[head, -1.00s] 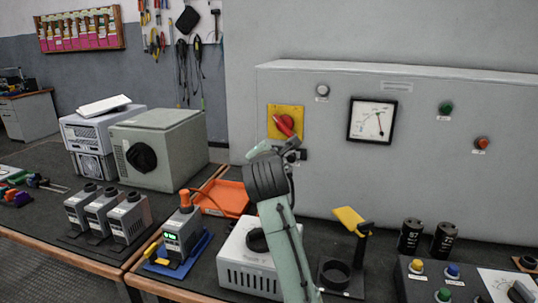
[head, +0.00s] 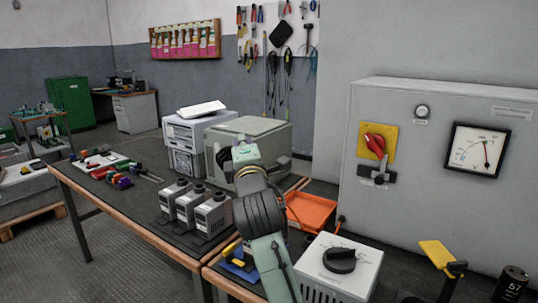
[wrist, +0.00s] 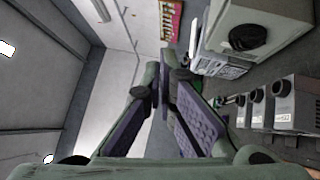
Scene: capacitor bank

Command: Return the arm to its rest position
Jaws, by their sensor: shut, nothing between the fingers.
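My arm (head: 262,215) rises from the bottom of the head view, pale green with a black joint, and stands in front of the grey-green box (head: 262,134). My gripper is hidden behind the arm there. In the wrist view my gripper (wrist: 163,88) shows its two purple-padded fingers brought together, with nothing held. The fingers are in the air, with the wall and ceiling behind them.
The grey cabinet (head: 415,215) with a red switch (head: 375,145) and a dial meter (head: 477,150) stands at right. A white unit with a black knob (head: 338,268), an orange tray (head: 311,210) and small grey modules (head: 195,207) sit on the bench.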

